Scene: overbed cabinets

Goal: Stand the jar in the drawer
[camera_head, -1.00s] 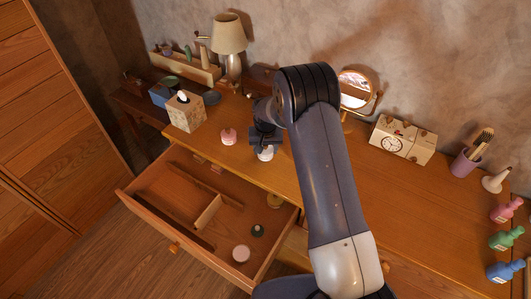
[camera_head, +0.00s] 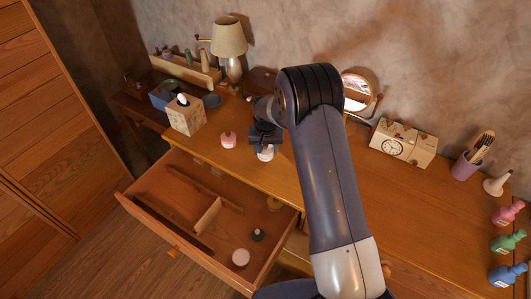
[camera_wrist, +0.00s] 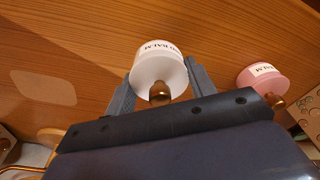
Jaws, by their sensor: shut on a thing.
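A white jar (camera_wrist: 158,68) with a "BALM" label and a gold-coloured knob is between the two fingers of my gripper (camera_wrist: 160,85) in the wrist view. My gripper is shut on it. In the head view my gripper (camera_head: 265,140) is over the dresser top, and the white jar (camera_head: 265,154) shows just below it, at or very near the wood. The open drawer (camera_head: 150,208) is in front and to the left, below the top. It holds a pale pink-topped jar (camera_head: 241,257), a dark green item (camera_head: 258,235) and a yellowish item (camera_head: 274,203).
A pink jar (camera_head: 228,139) stands close to the left of my gripper in the head view. A tissue box (camera_head: 185,115) and lamp (camera_head: 229,45) are farther back left. A divider (camera_head: 208,215) crosses the drawer; its left part has bare floor.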

